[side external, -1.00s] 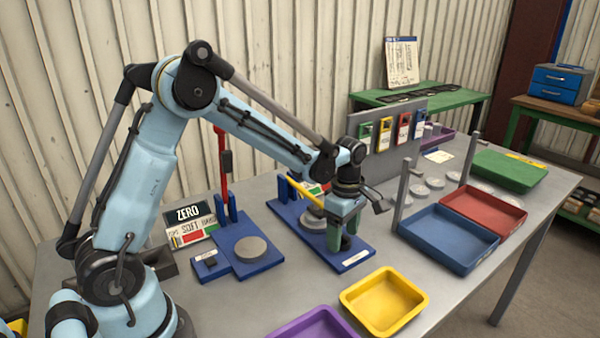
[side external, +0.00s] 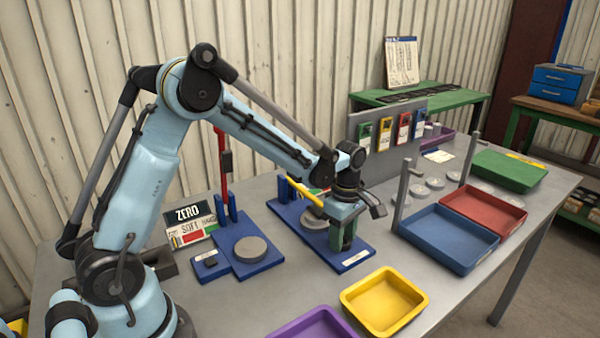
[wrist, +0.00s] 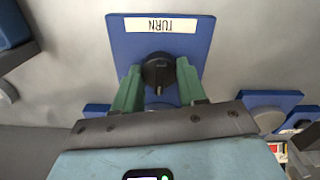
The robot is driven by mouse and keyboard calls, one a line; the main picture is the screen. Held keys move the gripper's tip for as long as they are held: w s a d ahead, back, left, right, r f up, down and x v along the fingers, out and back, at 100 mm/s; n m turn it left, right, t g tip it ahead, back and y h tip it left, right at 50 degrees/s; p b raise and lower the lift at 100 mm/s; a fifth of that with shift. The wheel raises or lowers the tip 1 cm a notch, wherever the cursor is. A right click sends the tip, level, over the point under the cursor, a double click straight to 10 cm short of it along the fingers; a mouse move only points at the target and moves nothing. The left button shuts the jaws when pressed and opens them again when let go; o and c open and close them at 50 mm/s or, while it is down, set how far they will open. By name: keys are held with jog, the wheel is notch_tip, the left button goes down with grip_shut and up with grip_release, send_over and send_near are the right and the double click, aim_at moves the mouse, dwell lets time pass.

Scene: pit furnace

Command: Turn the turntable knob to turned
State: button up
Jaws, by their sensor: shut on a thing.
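A narrow raised mark on the knob runs toward my gripper. My gripper (wrist: 158,82) has its two green fingers on either side of the knob, shut on it. In the side view my gripper (side external: 345,245) points down over the front part of the blue base (side external: 362,250), and its fingers hide the knob. A grey round disc (side external: 313,220) sits on the same base, partly covered by the arm.
A yellow tray (side external: 385,303) and a purple tray (side external: 315,325) stand in front. A blue tray (side external: 447,238) with upright grey posts (side external: 404,190) stands right of my gripper. Another blue base (side external: 228,262) with a grey disc (side external: 250,249) lies to the left.

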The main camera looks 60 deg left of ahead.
jog(key=m, duration=0.4)
jog(key=o, duration=1.1)
jog(key=shift+c, duration=0.2)
notch_tip(320, 180, up, 12)
jog(key=shift+r, duration=0.1)
jog(key=f, duration=1.2)
jog(key=shift+d+f, duration=0.1)
jog(key=shift+d, duration=0.15)
